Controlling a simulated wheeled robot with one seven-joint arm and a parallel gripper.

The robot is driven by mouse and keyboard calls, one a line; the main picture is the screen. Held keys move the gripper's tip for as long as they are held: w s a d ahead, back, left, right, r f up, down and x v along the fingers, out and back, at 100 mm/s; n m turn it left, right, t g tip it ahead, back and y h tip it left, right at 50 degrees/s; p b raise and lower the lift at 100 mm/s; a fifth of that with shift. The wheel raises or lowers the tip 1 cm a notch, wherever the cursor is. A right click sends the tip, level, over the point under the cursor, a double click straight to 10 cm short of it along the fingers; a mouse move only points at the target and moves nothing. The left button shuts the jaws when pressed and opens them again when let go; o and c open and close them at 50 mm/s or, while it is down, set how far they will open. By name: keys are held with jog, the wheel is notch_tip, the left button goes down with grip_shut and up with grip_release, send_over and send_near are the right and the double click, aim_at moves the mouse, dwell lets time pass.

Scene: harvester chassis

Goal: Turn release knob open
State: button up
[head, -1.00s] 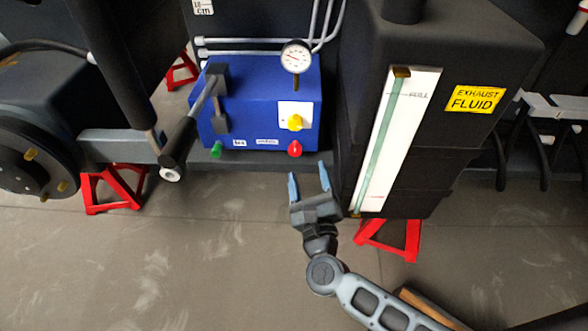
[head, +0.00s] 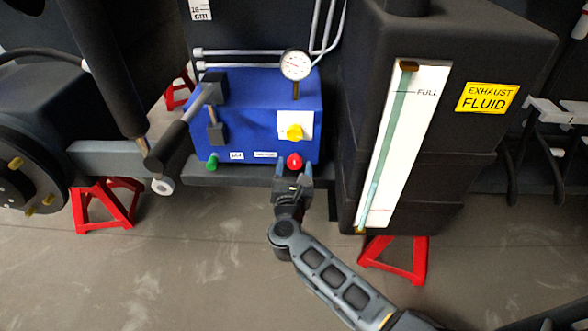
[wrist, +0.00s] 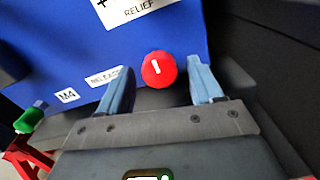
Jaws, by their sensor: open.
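The red knob (head: 294,161) sits low on the front of the blue box (head: 265,105). It also shows in the wrist view (wrist: 159,70), with a short white, near-upright mark on its face. A label (wrist: 106,77) reading RELEASE is left of it. My gripper (head: 294,170) is just in front of the knob, jaws open. In the wrist view the knob appears between the two blue fingers (wrist: 161,82), near their tips, with a gap on each side. I cannot tell how far the tips reach past the knob.
A yellow knob (head: 293,132) and a gauge (head: 296,65) are above. A green knob (head: 212,160) and a black lever (head: 176,146) are to the left. The dark exhaust fluid tank (head: 465,60) stands close on the right. Red stands (head: 105,205) are below.

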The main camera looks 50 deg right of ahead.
jog(key=shift+w+d, duration=0.15)
jog(key=shift+d, duration=0.05)
jog(key=c, duration=1.1)
